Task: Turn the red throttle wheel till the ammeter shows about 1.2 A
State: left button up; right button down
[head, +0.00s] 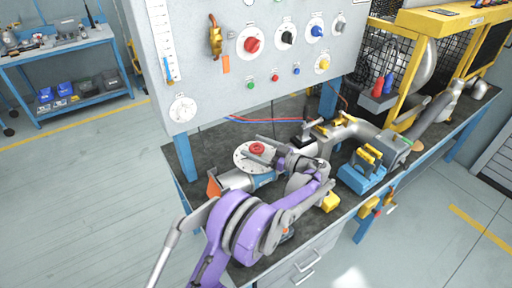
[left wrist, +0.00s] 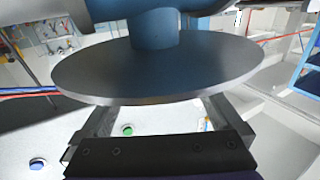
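The red throttle wheel (head: 257,148) sits on a round pale dial plate (head: 243,161) on the bench. My left gripper (head: 272,155) is close beside the wheel, on its right side. In the left wrist view, the plate shows as a large grey disc (left wrist: 160,75) on a blue post. My left fingers stand apart and run behind the disc, which hides their tips and the wheel. I cannot tell whether they touch the wheel. A round white dial (head: 183,108) on the panel may be the ammeter; its reading is too small to tell. My right gripper is out of view.
The grey panel (head: 207,70) with several coloured knobs stands behind the wheel. A blue-and-yellow block (head: 362,172) and grey pipework (head: 350,130) lie to the right on the dark bench (head: 240,274). A blue shelf cart (head: 62,52) stands far left.

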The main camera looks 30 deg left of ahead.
pick_arm(q)
jog(key=s+d+b, duration=0.1)
jog(key=d, duration=0.9)
jog(key=shift+d, duration=0.4)
